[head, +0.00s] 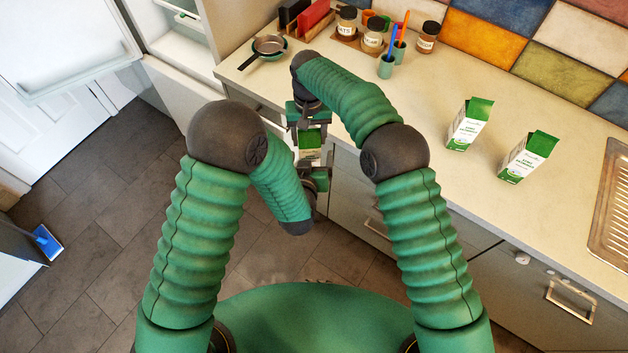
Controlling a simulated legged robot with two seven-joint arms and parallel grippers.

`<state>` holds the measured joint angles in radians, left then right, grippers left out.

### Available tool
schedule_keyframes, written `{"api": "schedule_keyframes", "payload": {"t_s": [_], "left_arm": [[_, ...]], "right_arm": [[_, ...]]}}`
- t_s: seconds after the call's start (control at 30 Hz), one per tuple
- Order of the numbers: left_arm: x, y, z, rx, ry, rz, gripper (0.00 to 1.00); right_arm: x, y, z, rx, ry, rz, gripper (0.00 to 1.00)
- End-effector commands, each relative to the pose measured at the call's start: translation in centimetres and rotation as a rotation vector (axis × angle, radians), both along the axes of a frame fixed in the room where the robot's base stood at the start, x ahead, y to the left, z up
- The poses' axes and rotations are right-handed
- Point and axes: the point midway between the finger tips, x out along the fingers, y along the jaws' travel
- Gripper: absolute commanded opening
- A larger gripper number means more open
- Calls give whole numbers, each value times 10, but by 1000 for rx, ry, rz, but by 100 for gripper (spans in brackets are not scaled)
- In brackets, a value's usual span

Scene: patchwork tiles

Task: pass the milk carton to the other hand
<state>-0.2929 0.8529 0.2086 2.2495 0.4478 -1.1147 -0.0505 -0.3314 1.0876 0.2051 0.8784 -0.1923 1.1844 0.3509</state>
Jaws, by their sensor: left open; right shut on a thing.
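A white and green milk carton (310,146) hangs in the air in front of the counter edge. My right gripper (307,122) reaches over from above and is shut on its upper part. My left gripper (314,168) is open just below, close to the carton's lower end. I cannot tell whether its fingers touch the carton, as the arms hide part of it. Two similar milk cartons stand upright on the counter at the right, one nearer the middle (469,124) and one further right (528,156).
The counter (430,185) holds a pan (269,47), jars (373,36) and a cup with utensils (387,66) at the back. A metal sink drainer (612,215) lies at the right. An open fridge (165,45) stands at the left. Tiled floor is free below.

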Motion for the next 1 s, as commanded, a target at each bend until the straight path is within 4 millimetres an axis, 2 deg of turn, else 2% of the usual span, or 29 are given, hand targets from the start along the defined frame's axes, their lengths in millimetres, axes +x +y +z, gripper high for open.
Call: {"api": "schedule_keyframes", "payload": {"t_s": [0.03, 0.2, 0.33, 0.47, 0.63, 0.9, 1.0], "left_arm": [[-5, -9, -12, 9, -60, 20, 84], [-30, -16, -25, 76, -296, 113, 84], [-53, -15, -26, 129, -414, 156, 84], [-61, -13, -24, 154, -464, 173, 84], [-40, -9, -23, 156, -471, 177, 84], [22, 0, -23, 154, -472, 177, 84], [39, 2, -23, 155, -471, 175, 84]], "right_arm": [[0, 0, 2, 1, -3, 0, 0], [0, 0, 2, 1, -2, 0, 0], [0, 0, 1, 1, -2, 0, 0], [1, 0, 1, 1, -1, 0, 0], [1, 0, 1, 1, -1, 0, 0], [1, 0, 1, 1, -2, 0, 0], [1, 0, 1, 1, -2, 0, 0]]}}
